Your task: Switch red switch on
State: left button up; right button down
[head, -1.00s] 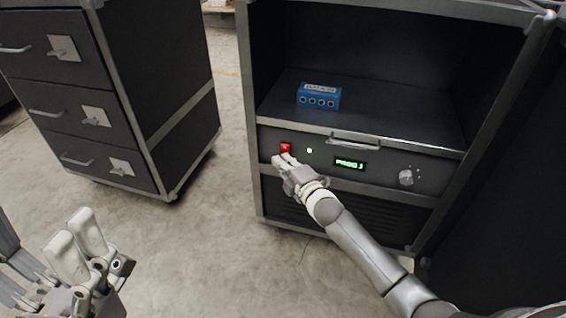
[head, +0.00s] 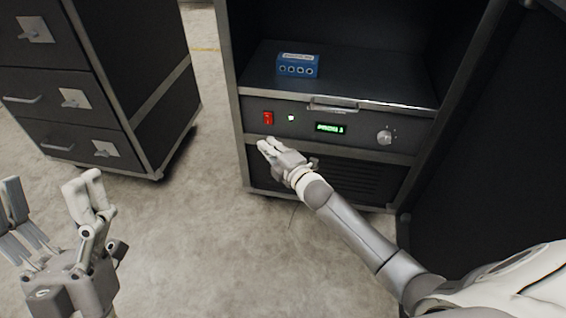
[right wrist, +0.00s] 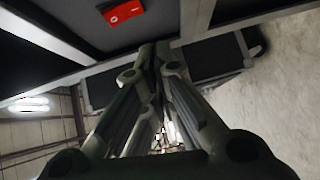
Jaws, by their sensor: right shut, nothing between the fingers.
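The red switch (head: 268,118) is on the left of the dark front panel (head: 350,143) of the rack unit. It also shows at the top of the right wrist view (right wrist: 123,11).
A blue box (head: 298,66) with several round ports sits on the shelf above the panel. A handle (head: 333,107) and a knob (head: 384,138) are further right. A dark drawer cabinet (head: 150,60) stands at the left, with clear floor (head: 190,220) between.

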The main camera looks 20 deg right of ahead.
pick_arm(q)
jog(key=w+f+g+y+p, duration=0.1)
jog(key=w+f+g+y, duration=0.1)
jog(key=w+f+g, duration=0.3)
jog(key=shift+w+d+f+p, duration=0.4)
jog(key=shift+w+d+f, duration=0.1)
jog(key=shift+w, duration=0.25)
pick_arm(e)
jog(key=v, duration=0.7)
jog(key=shift+f, duration=0.65)
pick_arm(q)
jog(key=shift+a, duration=0.1)
pick_arm(e)
jog(key=shift+s+f, duration=0.1)
jog(key=shift+s, duration=0.1)
